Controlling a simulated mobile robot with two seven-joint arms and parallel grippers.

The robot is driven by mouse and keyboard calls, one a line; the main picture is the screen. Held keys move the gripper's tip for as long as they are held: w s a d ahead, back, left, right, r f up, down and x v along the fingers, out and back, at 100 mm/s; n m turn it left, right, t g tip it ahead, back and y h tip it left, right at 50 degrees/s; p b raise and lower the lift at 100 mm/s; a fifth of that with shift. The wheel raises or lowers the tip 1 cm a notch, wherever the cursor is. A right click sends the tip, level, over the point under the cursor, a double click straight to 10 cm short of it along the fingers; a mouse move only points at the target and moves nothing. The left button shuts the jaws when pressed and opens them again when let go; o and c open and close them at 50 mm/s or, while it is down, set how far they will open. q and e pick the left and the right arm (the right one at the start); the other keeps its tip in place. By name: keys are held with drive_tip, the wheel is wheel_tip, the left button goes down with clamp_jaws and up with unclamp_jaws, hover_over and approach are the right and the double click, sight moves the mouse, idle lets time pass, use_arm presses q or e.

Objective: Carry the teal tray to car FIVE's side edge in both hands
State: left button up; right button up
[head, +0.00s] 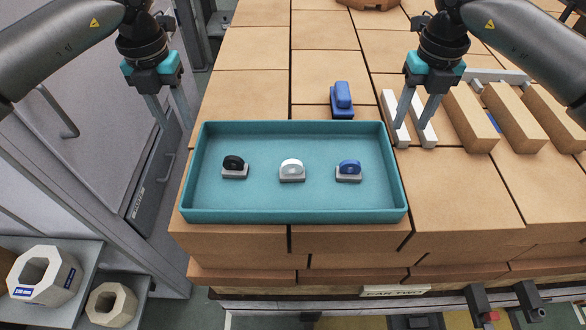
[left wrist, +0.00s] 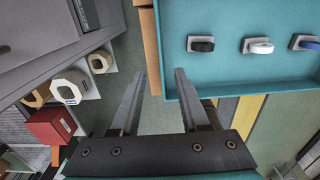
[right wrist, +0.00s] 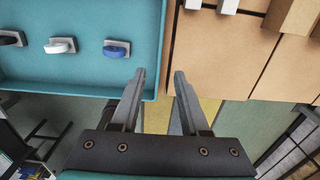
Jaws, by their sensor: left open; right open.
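The teal tray (head: 295,214) rests flat on a brick stack. It holds three small knobbed pieces in a row: black (head: 234,167), white (head: 291,170) and blue (head: 349,171). Neither gripper visibly holds the tray.
A blue block (head: 342,100) stands behind the tray. White bars (head: 395,118) and brown blocks (head: 470,118) lie to the right. Hollow octagonal bricks (head: 44,277) sit on shelves at lower left. A grey cabinet (head: 90,130) stands left of the stack. A label (head: 395,291) is on the front.

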sight(192, 159)
use_arm(q)
wheel_tip(192, 159, down, 14)
drive_tip(key=shift+r, duration=0.1)
use_arm(e)
wheel_tip(192, 159, down, 14)
drive_tip(key=shift+r, duration=0.1)
use_arm(q)
clamp_jaws()
use_arm(e)
clamp_jaws()
drive_tip(key=shift+w, duration=0.1)
idle(0.7)
